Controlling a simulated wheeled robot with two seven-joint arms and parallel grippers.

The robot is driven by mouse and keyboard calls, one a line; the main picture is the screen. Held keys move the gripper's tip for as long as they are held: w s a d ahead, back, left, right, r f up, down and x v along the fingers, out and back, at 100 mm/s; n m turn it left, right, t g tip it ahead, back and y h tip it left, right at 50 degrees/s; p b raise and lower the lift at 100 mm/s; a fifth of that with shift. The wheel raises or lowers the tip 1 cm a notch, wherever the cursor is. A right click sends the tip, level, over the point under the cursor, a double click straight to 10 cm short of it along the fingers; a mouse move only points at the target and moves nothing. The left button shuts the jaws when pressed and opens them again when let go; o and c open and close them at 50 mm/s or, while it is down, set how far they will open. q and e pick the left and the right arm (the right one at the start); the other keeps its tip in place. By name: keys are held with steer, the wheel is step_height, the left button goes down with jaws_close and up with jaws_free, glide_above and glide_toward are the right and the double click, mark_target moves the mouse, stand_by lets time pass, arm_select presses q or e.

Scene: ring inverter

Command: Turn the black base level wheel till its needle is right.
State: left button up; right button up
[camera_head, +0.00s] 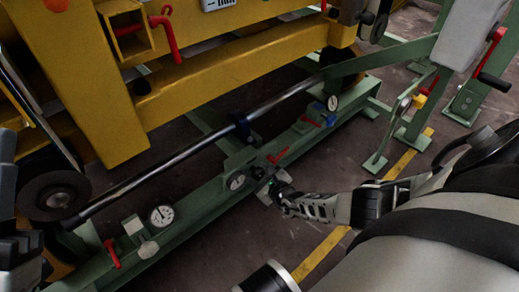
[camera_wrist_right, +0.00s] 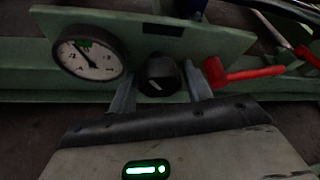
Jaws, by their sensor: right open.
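The black base level wheel (camera_wrist_right: 160,75) is a round knob with a pale mark, on a green plate. In the head view it is small and dark (camera_head: 257,172), partly behind my right gripper (camera_head: 269,185). In the right wrist view the two fingers (camera_wrist_right: 162,90) are open, one on each side of the wheel; whether they touch it I cannot tell. The dial gauge (camera_wrist_right: 90,52) left of the wheel has a white face, a green zone near its top and a dark needle slanting down to the right. It also shows in the head view (camera_head: 237,182).
A red lever (camera_wrist_right: 245,73) is close to the right finger; it also shows in the head view (camera_head: 277,158). Another gauge (camera_head: 162,216) is on the green beam (camera_head: 195,220) to the left. A yellow frame (camera_head: 215,75) and a steel rod (camera_head: 165,165) lie behind.

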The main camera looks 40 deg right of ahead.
steer(key=c, duration=0.7)
steer(key=shift+m+y, duration=1.1)
steer(key=shift+m, duration=0.3)
